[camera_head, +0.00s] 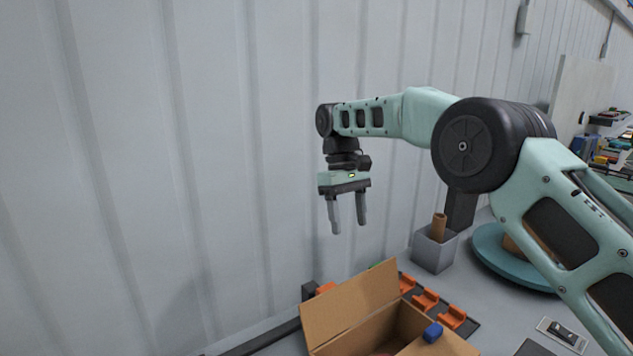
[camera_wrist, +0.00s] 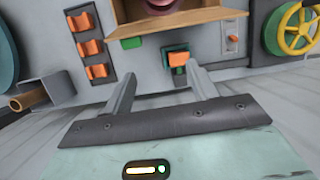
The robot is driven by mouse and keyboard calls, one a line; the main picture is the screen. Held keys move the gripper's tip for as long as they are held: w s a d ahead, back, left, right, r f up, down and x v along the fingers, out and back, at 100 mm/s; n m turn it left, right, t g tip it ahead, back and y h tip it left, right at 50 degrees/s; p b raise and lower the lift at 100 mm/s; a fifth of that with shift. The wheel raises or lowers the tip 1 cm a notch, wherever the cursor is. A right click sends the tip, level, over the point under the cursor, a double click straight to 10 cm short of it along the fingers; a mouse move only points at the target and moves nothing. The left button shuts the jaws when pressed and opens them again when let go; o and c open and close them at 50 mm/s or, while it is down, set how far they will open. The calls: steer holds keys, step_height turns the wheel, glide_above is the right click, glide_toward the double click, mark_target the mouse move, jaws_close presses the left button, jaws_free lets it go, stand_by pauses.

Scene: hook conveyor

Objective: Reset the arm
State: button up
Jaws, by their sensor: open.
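My gripper (camera_head: 349,227) hangs pointing down in the head view, in front of the ribbed wall and above the work surface. Its two fingers are apart with nothing between them. The wrist view also shows my gripper (camera_wrist: 160,70) open and empty. An open cardboard box (camera_head: 348,305) stands below it, and its edge shows at the top of the wrist view (camera_wrist: 180,22). A blue object (camera_head: 432,332) is at the box's right side. My arm reaches in from the right, bent at the large dark joint.
Orange hooks (camera_head: 425,301) sit in a row on a dark strip behind the box. A grey square holder (camera_head: 434,252) with a brown tube (camera_head: 439,228) and a teal round plate (camera_head: 487,262) stand to the right. A yellow-and-green wheel (camera_wrist: 291,27) shows in the wrist view.

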steer(key=s+t+y+b, duration=0.2)
steer(key=s, duration=2.6)
steer(key=shift+s+a+f+n, duration=0.2)
steer(key=shift+s+f+n, duration=0.1)
steer(key=shift+n, duration=0.1)
steer(key=shift+t, duration=0.6)
steer(key=s+d+f, duration=0.1)
steer(key=s+d, duration=0.1)
steer(key=s, duration=0.1)
steer(key=s+d+f, duration=0.2)
steer(key=s, duration=0.2)
steer(key=s+d+f, duration=0.1)
steer(key=s+d, duration=0.1)
steer(key=s, duration=0.2)
steer(key=shift+d+f+b, duration=0.3)
steer(key=shift+f+b, duration=0.05)
steer(key=shift+b, duration=0.05)
steer(key=shift+c, duration=0.4)
